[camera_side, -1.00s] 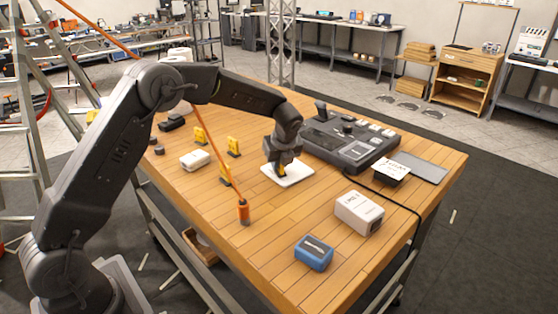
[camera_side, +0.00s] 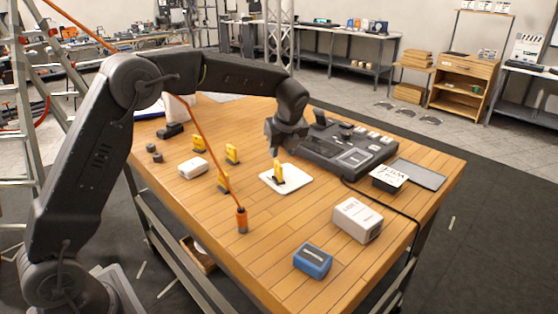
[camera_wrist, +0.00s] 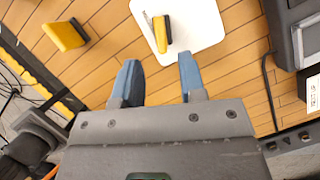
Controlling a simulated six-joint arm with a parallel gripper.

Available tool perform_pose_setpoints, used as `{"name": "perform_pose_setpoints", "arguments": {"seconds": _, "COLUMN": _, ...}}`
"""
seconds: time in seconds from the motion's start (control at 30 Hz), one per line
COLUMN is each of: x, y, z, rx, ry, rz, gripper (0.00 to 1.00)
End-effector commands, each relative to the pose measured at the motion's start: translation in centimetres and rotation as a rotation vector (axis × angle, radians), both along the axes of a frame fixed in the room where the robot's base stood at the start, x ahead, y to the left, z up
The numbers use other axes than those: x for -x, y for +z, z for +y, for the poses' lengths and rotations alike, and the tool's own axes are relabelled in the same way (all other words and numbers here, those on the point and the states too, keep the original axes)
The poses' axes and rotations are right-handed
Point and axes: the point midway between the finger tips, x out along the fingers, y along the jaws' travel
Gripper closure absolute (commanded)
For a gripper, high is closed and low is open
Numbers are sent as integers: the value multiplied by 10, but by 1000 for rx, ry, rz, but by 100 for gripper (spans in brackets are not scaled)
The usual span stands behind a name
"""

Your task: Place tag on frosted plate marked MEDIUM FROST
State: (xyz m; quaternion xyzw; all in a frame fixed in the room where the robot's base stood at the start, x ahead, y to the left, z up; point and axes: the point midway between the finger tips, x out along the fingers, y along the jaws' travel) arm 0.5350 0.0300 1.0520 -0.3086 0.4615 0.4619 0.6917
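A yellow tag (camera_side: 278,170) with a dark foot stands upright on a white plate (camera_side: 296,184) in the middle of the table. In the wrist view the same tag (camera_wrist: 161,33) sits on the white plate (camera_wrist: 203,28), ahead of my fingers. I cannot read any lettering on the plate. My gripper (camera_side: 276,148) is above the tag and apart from it. In the wrist view my gripper (camera_wrist: 158,82) shows its two blue fingers spread with nothing between them. More yellow tags stand to the left, including one (camera_side: 232,153) and another (camera_side: 198,144).
A dark control console (camera_side: 342,146) stands just behind the plate. An orange cable ends in an orange plug (camera_side: 242,220) at front left.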

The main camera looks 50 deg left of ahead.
Motion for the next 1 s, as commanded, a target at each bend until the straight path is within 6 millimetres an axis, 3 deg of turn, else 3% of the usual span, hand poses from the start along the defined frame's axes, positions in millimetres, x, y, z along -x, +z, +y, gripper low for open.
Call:
{"name": "perform_pose_setpoints", "arguments": {"seconds": 0.2, "x": 4, "y": 25, "z": -10, "rx": 0, "ry": 0, "rz": -1, "gripper": 62}}
{"name": "perform_pose_setpoints", "arguments": {"seconds": 0.43, "x": 6, "y": 32, "z": -12, "rx": 4, "ry": 8, "rz": -5, "gripper": 62}}
{"name": "perform_pose_setpoints", "arguments": {"seconds": 0.57, "x": 24, "y": 49, "z": -16, "rx": 44, "ry": 103, "rz": -63, "gripper": 62}}
{"name": "perform_pose_setpoints", "arguments": {"seconds": 0.67, "x": 55, "y": 72, "z": -23, "rx": 115, "ry": 265, "rz": -154, "gripper": 62}}
{"name": "perform_pose_setpoints", "arguments": {"seconds": 0.8, "x": 114, "y": 99, "z": -36, "rx": 253, "ry": 566, "rz": -295, "gripper": 62}}
{"name": "perform_pose_setpoints", "arguments": {"seconds": 1.0, "x": 201, "y": 113, "z": -54, "rx": 474, "ry": 1014, "rz": -457, "gripper": 62}}
